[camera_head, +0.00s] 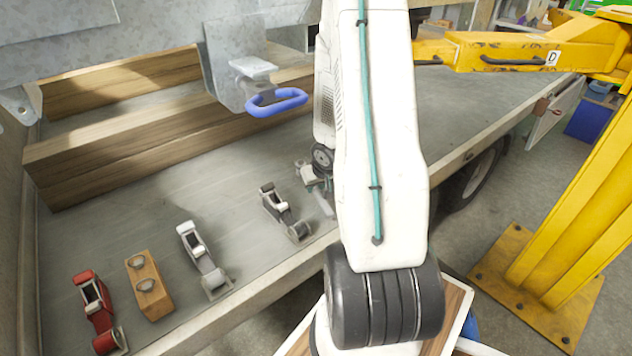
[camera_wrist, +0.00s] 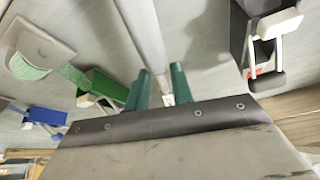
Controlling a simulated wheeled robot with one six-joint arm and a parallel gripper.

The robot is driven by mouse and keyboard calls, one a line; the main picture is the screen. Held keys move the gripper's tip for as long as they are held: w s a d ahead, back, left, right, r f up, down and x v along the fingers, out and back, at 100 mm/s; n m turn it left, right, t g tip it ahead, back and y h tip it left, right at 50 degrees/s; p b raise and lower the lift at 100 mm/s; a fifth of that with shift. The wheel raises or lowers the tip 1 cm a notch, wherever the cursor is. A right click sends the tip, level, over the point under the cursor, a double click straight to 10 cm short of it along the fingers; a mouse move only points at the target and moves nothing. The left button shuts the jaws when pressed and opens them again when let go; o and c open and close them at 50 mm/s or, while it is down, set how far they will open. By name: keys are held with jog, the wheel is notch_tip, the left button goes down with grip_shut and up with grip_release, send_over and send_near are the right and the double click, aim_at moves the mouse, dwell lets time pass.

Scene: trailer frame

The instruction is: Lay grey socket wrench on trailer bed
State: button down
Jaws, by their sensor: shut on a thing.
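The grey socket wrench (camera_wrist: 147,35) shows in the wrist view as a long, smooth grey bar running from between my green fingertips to the top edge. My gripper (camera_wrist: 160,72) is shut on it; the wrench's far end is out of the frame. In the head view my white arm hides most of the gripper, and a grey rod end (camera_head: 326,206) shows just left of the arm, over the bed. The trailer bed (camera_head: 130,225) is a flat grey surface. I cannot tell whether the wrench touches it.
On the bed stand a red ratchet (camera_head: 97,308), a wooden block (camera_head: 149,287), a silver ratchet (camera_head: 201,258) and a dark ratchet (camera_head: 283,212). Wooden beams (camera_head: 130,145) lie at the back. A yellow post (camera_head: 570,220) stands right.

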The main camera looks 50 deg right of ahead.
jog(key=shift+f, duration=1.35)
dwell(0.4)
jog(key=shift+c, duration=2)
grip_release()
jog(key=o, duration=0.4)
jog(key=shift+v, duration=3.85)
